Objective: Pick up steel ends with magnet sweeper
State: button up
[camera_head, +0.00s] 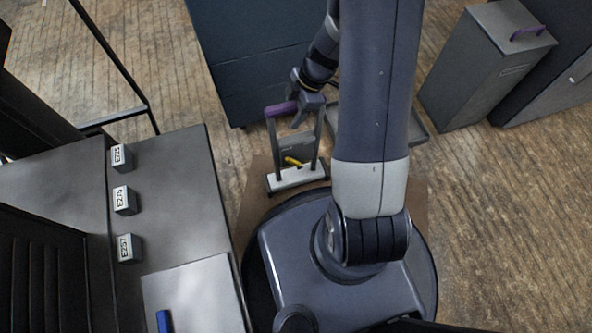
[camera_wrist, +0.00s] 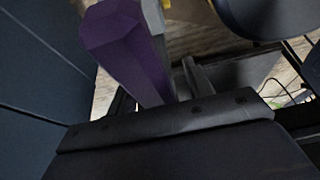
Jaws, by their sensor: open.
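The magnet sweeper (camera_head: 297,178) stands upright on the floor in the head view, left of my arm. It has a pale base bar, two dark uprights, a yellow lever (camera_head: 292,161) and a purple handle (camera_head: 281,108) across the top. My gripper (camera_head: 300,113) is open at the right part of the handle. In the wrist view the purple handle (camera_wrist: 125,45) is large and close, just beyond the dark gripper body. I cannot tell whether the fingers touch it. I make out no steel ends in either view.
A grey table (camera_head: 180,190) at left bears several labelled blocks (camera_head: 124,200) and a blue object (camera_head: 163,321). A dark cabinet (camera_head: 260,50) stands behind the sweeper. A grey bin (camera_head: 485,65) with a purple handle stands at right. A grey tray (camera_head: 419,130) lies partly behind my arm. Floor at lower right is clear.

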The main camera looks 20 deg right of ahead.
dwell(0.4)
grip_shut()
dwell(0.4)
